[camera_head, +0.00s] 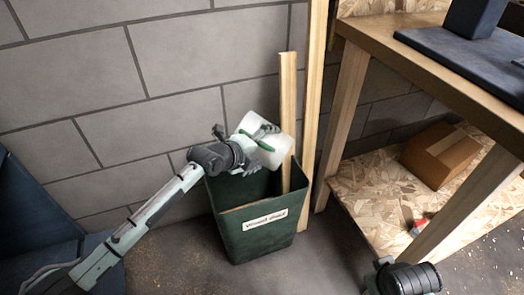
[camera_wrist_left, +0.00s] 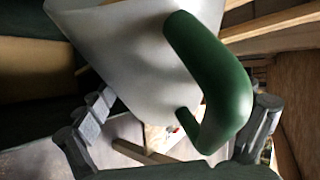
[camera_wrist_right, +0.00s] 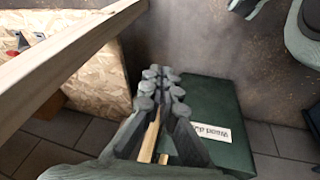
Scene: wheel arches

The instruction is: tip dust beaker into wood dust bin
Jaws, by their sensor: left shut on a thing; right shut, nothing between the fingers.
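The dust beaker (camera_head: 284,150) is a whitish vessel with a green handle. My left gripper (camera_head: 259,142) is shut on it and holds it tilted above the back of the bin. The beaker also fills the upper left wrist view (camera_wrist_left: 125,50), with its green handle between the fingers. Its contents are not visible. The wood dust bin (camera_head: 240,237) is dark green, open-topped and labelled, standing on the floor by the wall; it also shows in the right wrist view (camera_wrist_right: 205,95). My right gripper (camera_wrist_right: 162,82) is shut and empty, to the right of the bin.
A wooden plank (camera_head: 287,100) stands up out of the bin at its right. A wooden workbench (camera_head: 430,50) is on the right, with a cardboard box (camera_head: 440,155) on its chipboard shelf (camera_head: 375,205). The grey block wall (camera_head: 90,70) is close behind the bin.

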